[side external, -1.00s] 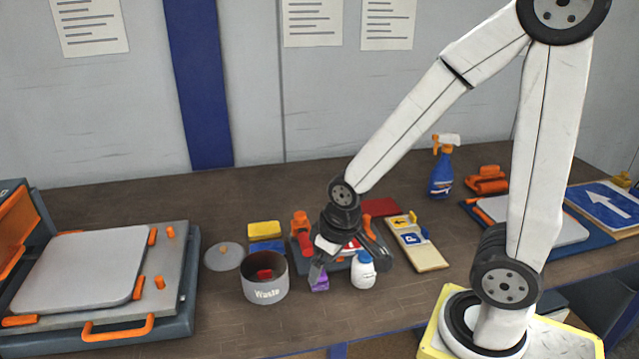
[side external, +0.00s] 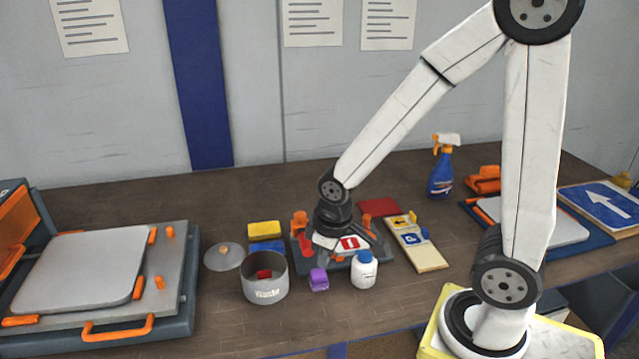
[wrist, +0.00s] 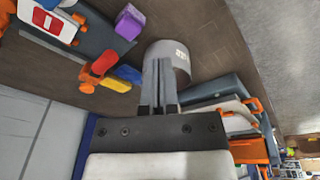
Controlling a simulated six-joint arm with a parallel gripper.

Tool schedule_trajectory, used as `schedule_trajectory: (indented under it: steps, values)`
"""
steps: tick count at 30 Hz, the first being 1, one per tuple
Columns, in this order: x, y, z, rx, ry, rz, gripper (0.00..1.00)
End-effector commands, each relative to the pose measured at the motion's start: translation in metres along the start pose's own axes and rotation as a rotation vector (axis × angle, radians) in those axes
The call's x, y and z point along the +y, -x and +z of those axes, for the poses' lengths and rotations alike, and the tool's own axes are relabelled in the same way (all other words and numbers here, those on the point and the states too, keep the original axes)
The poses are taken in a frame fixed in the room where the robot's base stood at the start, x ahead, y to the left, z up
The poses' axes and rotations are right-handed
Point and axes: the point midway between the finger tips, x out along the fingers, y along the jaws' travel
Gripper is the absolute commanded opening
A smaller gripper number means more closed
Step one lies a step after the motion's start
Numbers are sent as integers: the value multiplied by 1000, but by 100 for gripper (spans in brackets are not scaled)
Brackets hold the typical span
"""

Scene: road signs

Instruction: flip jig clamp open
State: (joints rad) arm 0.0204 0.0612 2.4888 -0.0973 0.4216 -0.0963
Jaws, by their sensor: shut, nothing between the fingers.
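The jig is a dark grey plate (side external: 384,254) in the middle of the bench, with a white sign blank with a red mark (side external: 349,243) on it. The clamp's orange block (side external: 300,219) and red lever (side external: 306,246) show at the jig's left side. In the wrist view, the orange and red clamp (wrist: 99,70) lies left of my gripper (wrist: 159,62), and the sign blank (wrist: 48,22) is at top left. My gripper is shut and empty, apart from the clamp. In the side view its fingers are hard to make out against the jig. I cannot tell the lever's exact position.
A grey waste bin (side external: 265,287) stands left of the jig, with a purple block (side external: 319,280) and a white bottle (side external: 364,270) in front. Yellow (side external: 264,228) and blue (side external: 267,246) pads lie behind the bin. A sign board (side external: 418,243) lies to the right.

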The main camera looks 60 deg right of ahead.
Motion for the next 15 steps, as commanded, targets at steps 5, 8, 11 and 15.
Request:
schedule_trajectory:
  steps: [5, 8, 11, 15]
  values:
    - [25, -8, -12, -100, 220, 51, 0]
    - [45, -12, -19, -176, 371, 85, 0]
    - [68, -17, -26, -261, 525, 119, 0]
    - [102, -22, -36, -391, 727, 159, 0]
